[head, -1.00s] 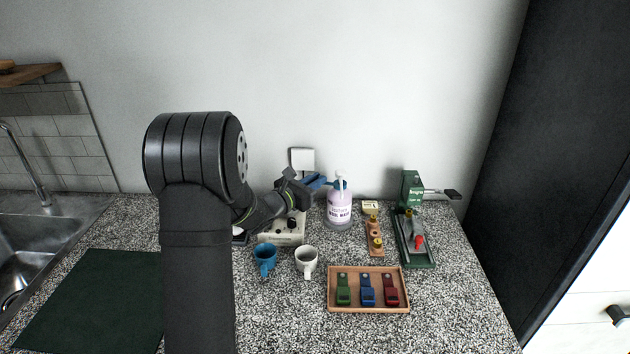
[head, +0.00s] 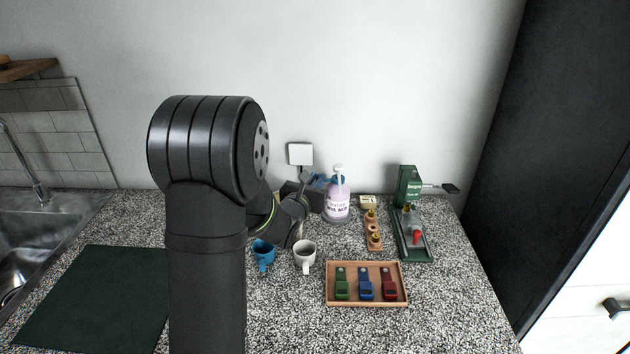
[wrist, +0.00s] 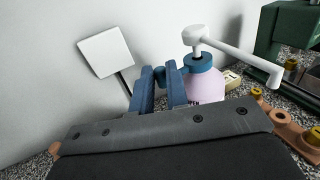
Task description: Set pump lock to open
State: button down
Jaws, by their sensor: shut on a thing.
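The pump bottle (head: 337,207) is lilac with a white pump head and a blue collar. It stands upright at the back of the counter. In the wrist view its white spout (wrist: 240,60) points right, toward the camera. My gripper (wrist: 160,80) has blue fingers, left of the collar. They are shut on a small dark-blue knob, the pump lock (wrist: 160,74), beside the collar. The fingers partly hide it, and its join to the collar is not clear. In the head view my gripper (head: 318,182) is just left of the bottle neck, partly hidden by my wrist.
A white square plate (wrist: 105,52) on a stem stands behind, near the wall. A blue mug (head: 263,256) and a white mug (head: 304,254) stand in front. A wooden tray (head: 367,302) holds coloured clips. A wooden strip (head: 373,240) and a green tool (head: 408,190) are right.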

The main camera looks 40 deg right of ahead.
jog(key=shift+r, duration=0.1)
jog(key=c, duration=1.4)
grip_release()
jog(key=v, duration=1.7)
jog(key=shift+a, duration=0.25)
jog(key=shift+c, duration=0.3)
